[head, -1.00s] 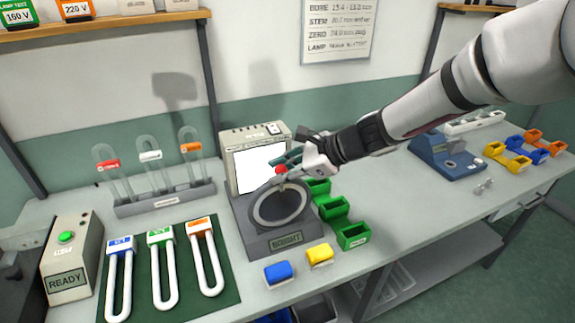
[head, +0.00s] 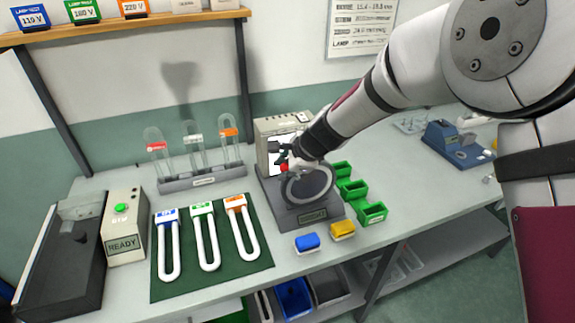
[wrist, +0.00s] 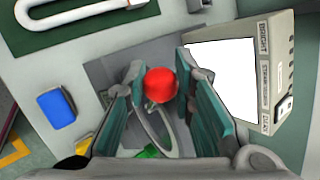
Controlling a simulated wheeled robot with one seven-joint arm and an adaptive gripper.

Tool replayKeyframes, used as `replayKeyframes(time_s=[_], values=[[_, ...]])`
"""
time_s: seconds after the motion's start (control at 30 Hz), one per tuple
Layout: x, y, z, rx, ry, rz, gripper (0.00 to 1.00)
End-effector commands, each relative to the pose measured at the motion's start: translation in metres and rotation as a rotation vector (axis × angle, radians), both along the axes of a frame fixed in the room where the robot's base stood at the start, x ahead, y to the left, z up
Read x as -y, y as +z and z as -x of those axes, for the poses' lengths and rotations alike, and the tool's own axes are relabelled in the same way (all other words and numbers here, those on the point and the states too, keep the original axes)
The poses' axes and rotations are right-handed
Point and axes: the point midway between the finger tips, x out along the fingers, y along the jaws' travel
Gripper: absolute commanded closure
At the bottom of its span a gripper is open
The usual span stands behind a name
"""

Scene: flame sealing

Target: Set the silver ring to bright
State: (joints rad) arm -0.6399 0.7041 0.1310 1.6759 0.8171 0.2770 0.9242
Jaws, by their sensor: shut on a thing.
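The silver ring (head: 308,205) lies on the dark base of the tester, whose front plate reads BRIGHT (head: 313,217). A red knob (head: 284,167) shows at the ring's upper left. In the wrist view the red knob (wrist: 160,85) sits between the two fingers of my gripper (wrist: 160,72), with part of the ring (wrist: 155,125) below it. My gripper (head: 287,160) is shut on the knob. The white screen (head: 279,150) behind is partly covered by my gripper in the head view.
Several U-shaped tubes lie on a green mat (head: 258,268) at the left. A blue block (head: 307,242), a yellow block (head: 342,230) and green bins (head: 372,212) stand close to the tester.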

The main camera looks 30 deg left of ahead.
Motion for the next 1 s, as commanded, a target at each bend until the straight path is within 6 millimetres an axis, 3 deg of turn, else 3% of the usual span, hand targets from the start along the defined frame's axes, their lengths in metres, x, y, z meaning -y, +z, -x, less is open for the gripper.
replayKeyframes(time_s=[0.7,0.73,0.8,1.0], values=[[-0.004,-0.0112,0.0105,-0.015,0.007,0.005,1.0],[-0.0039,-0.0113,0.0105,-0.015,0.007,0.004,0.7],[-0.0039,-0.0111,0.0103,-0.015,0.007,0.005,0.56],[-0.004,-0.0094,0.0083,-0.009,0.004,0.003,0.56]])
